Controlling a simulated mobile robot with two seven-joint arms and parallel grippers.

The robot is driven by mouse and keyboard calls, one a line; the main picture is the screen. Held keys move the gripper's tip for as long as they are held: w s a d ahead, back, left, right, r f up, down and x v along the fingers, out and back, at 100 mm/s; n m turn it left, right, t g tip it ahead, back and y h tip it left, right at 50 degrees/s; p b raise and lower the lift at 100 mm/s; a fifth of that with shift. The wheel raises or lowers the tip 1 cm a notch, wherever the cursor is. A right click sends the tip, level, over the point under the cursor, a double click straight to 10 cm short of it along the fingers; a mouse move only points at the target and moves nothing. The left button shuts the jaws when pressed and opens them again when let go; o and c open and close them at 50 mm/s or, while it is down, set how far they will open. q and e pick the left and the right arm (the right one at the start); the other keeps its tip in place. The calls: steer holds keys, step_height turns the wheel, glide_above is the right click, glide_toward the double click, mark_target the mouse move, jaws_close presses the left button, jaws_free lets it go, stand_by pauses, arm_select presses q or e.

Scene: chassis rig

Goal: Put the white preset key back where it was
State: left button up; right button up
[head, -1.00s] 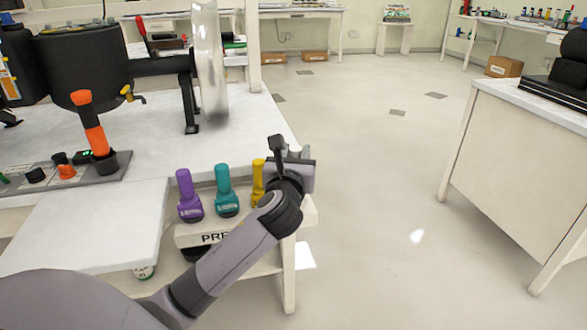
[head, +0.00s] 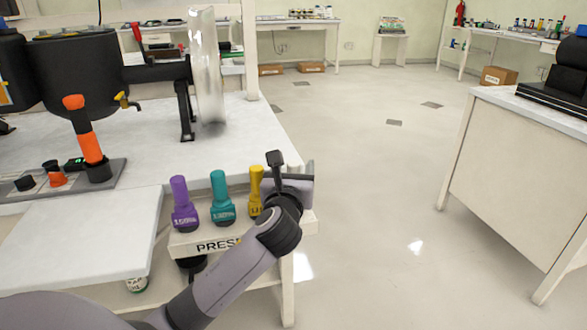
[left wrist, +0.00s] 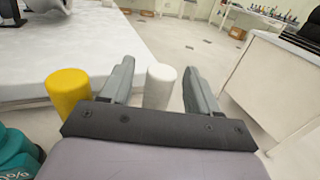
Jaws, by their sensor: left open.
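The white preset key (left wrist: 159,86) shows in the left wrist view as an upright white cylinder between the two fingers. My left gripper (head: 292,178) is open, with one finger on each side of the key; a gap shows on both sides at the top. The left gripper's fingers also show in the left wrist view (left wrist: 157,72). The key's lower end is hidden.
The yellow key (left wrist: 68,92) stands close to the left finger in the left wrist view. A white bench (head: 230,150) with a black machine (head: 80,75) lies behind the rack. A white cabinet (head: 510,180) stands at the right, with clear floor (head: 390,200) between.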

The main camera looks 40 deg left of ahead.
arm_select(q)
steer(key=shift+r, duration=0.1)
steer(key=shift+s+d+r, duration=0.1)
steer(key=shift+s, duration=0.05)
steer(key=p+v, duration=0.2)
steer(key=v, duration=0.8)
steer(key=s+d+f+n+g+h, duration=0.2)
steer(key=s+d+f+n+h, duration=0.3)
steer(key=f+n, duration=0.6)
steer(key=s+d+f+n+g+h, duration=0.3)
steer(key=s+d+f+n+h, duration=0.3)
steer(key=f+n, duration=0.5)
steer(key=s+d+n, duration=0.2)
steer(key=s+n, duration=0.1)
steer(key=n, duration=0.2)
steer(key=shift+s+f+n+h, duration=0.2)
steer(key=shift+f+n+h, duration=0.1)
steer(key=shift+f+n, duration=0.1)
arm_select(e)
steer(key=shift+s+d+f+h, duration=0.3)
steer(key=shift+s+d, duration=0.05)
steer(key=shift+d, duration=0.35)
arm_select(q)
steer(key=shift+d+r, duration=0.1)
arm_select(e)
steer(key=shift+r, duration=0.1)
